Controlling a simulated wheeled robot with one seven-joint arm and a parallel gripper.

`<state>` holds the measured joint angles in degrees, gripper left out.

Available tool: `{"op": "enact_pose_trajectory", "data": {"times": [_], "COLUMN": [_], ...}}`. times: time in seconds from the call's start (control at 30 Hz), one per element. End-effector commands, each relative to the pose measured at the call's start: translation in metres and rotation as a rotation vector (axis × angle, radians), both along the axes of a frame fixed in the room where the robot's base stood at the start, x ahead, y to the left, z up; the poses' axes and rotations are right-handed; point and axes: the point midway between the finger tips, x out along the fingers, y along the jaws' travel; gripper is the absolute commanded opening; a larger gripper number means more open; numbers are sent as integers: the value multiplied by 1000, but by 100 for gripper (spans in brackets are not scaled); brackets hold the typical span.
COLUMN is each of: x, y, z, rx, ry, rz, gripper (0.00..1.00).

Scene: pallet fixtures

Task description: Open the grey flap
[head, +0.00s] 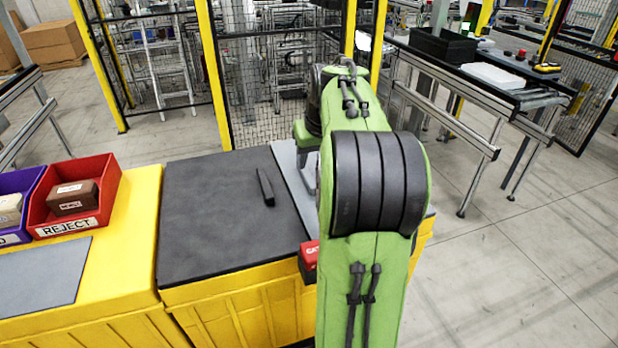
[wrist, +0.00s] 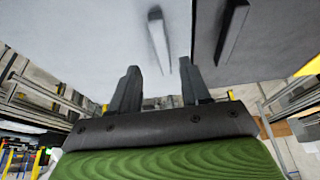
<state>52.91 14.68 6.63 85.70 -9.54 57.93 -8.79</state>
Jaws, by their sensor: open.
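A light grey flap (head: 290,163) lies flat on the yellow cabinet, partly hidden behind my arm in the head view. In the wrist view this light grey surface (wrist: 80,35) carries a raised grey bar handle (wrist: 158,35). My gripper (wrist: 159,80) is open, its two fingers apart. The bar's near end shows in the gap between the fingertips; I cannot tell how deep it sits, and no finger visibly touches it. In the head view my arm hides the gripper.
A dark grey panel (head: 215,225) with a black bar handle (head: 265,187) lies beside the light one. A red REJECT bin (head: 100,175) and a purple bin (head: 30,183) stand left. Mesh fencing (head: 270,80) rises behind.

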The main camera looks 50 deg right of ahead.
Motion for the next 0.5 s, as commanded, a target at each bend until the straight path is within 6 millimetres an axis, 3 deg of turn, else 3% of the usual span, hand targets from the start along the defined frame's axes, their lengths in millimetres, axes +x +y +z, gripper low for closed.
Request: {"op": "enact_pose_trajectory", "data": {"times": [0.03,0.2,0.5], "x": [5,17,24], "y": [-1,-8,-12], "z": [-15,-48,-64], "rx": [3,3,-1], "ry": [2,2,-1], "rz": [3,2,2], "gripper": [47,47,47]}}
